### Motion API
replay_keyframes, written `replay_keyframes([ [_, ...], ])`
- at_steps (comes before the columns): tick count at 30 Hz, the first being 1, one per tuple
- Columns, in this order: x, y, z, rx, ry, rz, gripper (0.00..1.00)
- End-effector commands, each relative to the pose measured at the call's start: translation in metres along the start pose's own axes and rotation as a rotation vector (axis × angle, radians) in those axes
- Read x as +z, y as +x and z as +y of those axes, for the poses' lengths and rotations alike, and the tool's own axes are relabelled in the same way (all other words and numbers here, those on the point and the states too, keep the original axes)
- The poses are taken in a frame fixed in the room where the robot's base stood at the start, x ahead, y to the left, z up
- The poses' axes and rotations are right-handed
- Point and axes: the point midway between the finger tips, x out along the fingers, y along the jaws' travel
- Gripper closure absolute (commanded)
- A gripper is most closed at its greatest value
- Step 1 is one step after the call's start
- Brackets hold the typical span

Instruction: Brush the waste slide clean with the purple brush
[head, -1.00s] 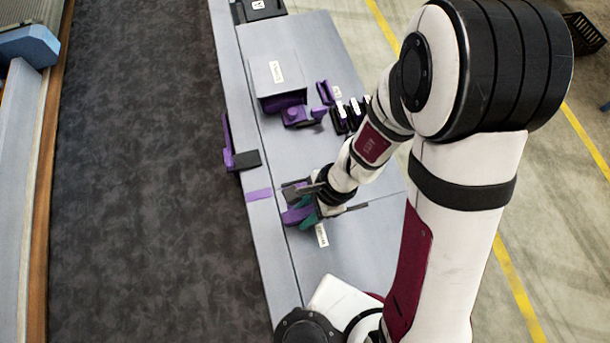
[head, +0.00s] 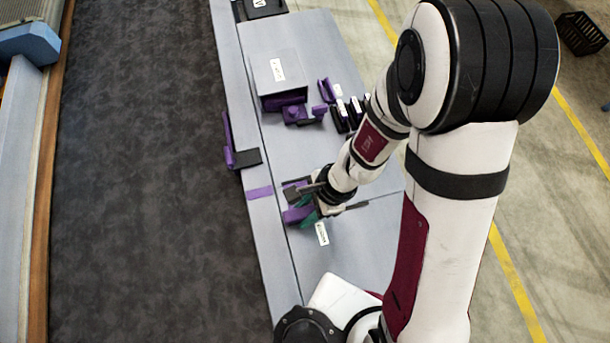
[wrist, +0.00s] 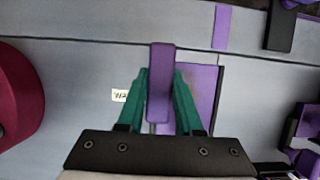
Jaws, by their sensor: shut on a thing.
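My gripper (head: 306,212) has green fingers and is low over the grey table at the lower middle of the head view. In the wrist view my gripper (wrist: 160,82) is shut on an upright purple piece, which I take as the handle of the purple brush (wrist: 160,70). Its bristles are hidden. Beside and under it is a flat purple surface (wrist: 203,88) with a dark edge, apparently the waste slide. A small white label (wrist: 120,96) lies to its left, and this label also shows in the head view (head: 321,233); its lettering is only partly readable.
A grey box with a purple base (head: 278,72) stands further back on the table. Purple parts (head: 303,114) and several dark labelled pieces (head: 345,115) are near it. A purple and black bracket (head: 245,158) sits at the edge beside the dark belt (head: 140,170).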

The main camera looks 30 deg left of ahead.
Motion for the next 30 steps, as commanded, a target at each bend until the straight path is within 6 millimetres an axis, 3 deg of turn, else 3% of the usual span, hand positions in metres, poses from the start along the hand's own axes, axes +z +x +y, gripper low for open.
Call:
replay_keyframes([
  [12, -0.002, 0.004, -0.002, 0.0, 0.0, 0.0, 1.0],
  [30, -0.002, 0.004, -0.059, 0.0, -0.001, 0.001, 1.0],
])
